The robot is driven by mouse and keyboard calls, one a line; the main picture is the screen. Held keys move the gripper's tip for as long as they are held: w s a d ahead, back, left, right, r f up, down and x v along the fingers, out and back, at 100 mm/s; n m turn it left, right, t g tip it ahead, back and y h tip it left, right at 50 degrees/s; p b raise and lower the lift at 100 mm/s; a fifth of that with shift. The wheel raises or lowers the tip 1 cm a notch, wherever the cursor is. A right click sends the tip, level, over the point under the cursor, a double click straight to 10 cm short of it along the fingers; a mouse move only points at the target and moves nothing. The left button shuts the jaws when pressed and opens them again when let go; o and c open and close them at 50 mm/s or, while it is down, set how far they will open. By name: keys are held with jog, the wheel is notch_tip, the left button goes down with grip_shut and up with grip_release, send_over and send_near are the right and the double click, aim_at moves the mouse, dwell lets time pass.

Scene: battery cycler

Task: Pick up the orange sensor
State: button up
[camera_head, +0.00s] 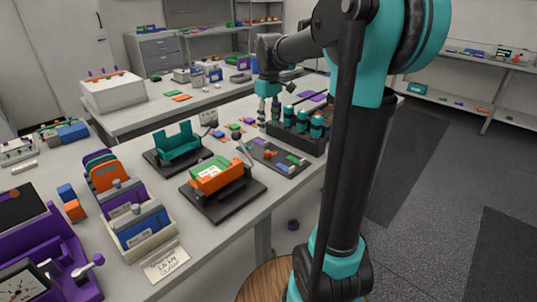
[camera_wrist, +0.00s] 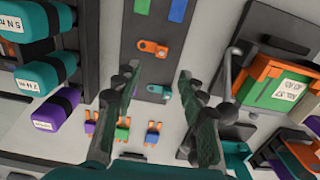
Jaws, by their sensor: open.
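A small orange piece with a round hole, which looks like the orange sensor (camera_wrist: 153,46), lies on a dark flat tray (camera_wrist: 138,71). A similar teal piece (camera_wrist: 158,91) lies near it on the same tray. My gripper (camera_wrist: 157,75) is open and empty, its two fingers pointing down over the tray. In the wrist view the orange piece shows just beyond the fingertips, between their lines, and apart from them. In the head view my gripper (camera_head: 269,113) is above the table near the tray (camera_head: 288,167).
A black rack with teal and purple cylinders (camera_wrist: 45,74) stands close on the wrist view's left. A dark stand with an orange and green block (camera_wrist: 278,84) and a lever is on the right. Small purple, green and blue parts (camera_wrist: 122,131) lie on the table.

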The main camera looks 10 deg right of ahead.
aim_at(268, 152)
jog(key=f, duration=1.1)
jog(key=shift+a, duration=0.2)
jog(key=shift+c, duration=0.2)
grip_shut()
